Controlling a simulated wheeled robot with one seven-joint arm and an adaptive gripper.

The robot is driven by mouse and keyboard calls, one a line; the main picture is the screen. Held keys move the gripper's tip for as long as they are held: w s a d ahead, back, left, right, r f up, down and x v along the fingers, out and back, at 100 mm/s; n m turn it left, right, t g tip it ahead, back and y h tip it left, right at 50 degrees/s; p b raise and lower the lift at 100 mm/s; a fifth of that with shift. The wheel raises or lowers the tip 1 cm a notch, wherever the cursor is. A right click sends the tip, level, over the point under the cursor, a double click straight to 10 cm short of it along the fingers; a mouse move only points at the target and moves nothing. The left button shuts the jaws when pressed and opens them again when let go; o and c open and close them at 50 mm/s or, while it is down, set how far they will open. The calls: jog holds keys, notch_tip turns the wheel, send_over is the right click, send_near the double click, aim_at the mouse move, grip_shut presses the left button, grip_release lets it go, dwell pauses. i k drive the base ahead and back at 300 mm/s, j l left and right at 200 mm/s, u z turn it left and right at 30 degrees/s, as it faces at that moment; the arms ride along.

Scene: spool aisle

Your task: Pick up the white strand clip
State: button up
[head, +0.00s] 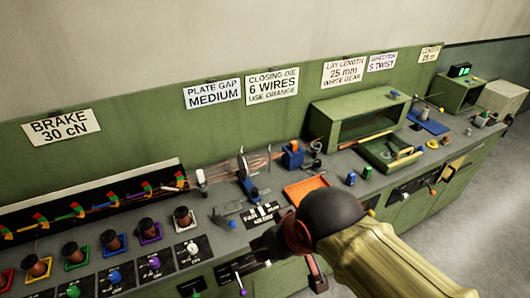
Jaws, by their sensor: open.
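A small white piece (201,180), which looks like the white strand clip, stands at the left end of the copper-coloured strands on the grey bench top. It is too small here to make out its shape. My gripper (264,245) is dark and hangs over the front part of the bench, below and to the right of the white piece and apart from it. It is open, with nothing seen between its fingers. My arm hides part of the bench front and the area behind the gripper.
Copper strands (222,172) run right to a blue stand (247,188) and a blue block (292,156). An orange tray (305,189) lies near my arm. Several spools (110,240) line the left. A green open-fronted housing (355,125) stands at the back right.

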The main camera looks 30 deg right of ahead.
aim_at(200, 177)
jog(key=i+j+z, duration=0.2)
jog(key=j, duration=0.3)
jog(key=j+z, duration=0.25)
jog(key=j, duration=0.25)
jog(key=i+j+z, duration=0.2)
jog(key=j, duration=0.35)
jog(key=k, duration=0.05)
